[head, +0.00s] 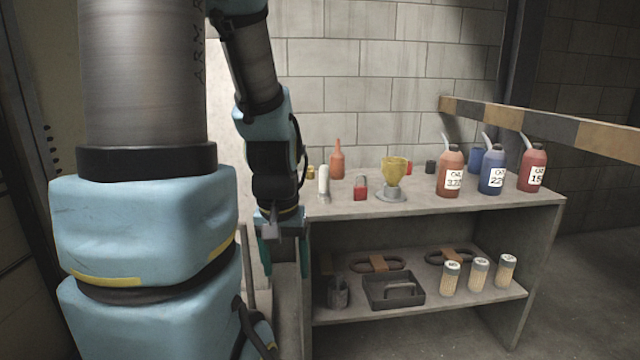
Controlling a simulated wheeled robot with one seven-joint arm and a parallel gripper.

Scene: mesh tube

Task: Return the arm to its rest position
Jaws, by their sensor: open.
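My arm hangs down in the left half of the head view, with large blue links close to the camera. My gripper (285,258) is at the arm's lower end and points downward. Its two teal fingers are apart with nothing visible between them. It is beside the left end of the grey shelf unit (460,207), lower than the top surface. Part of the left finger is dim against the background.
On the top stand a white bottle (323,184), a red item (360,188), a yellow cup (395,170) and labelled jugs (450,172). The lower shelf holds a dark tray (394,291) and jars (479,274). A striped barrier (540,122) runs at the right.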

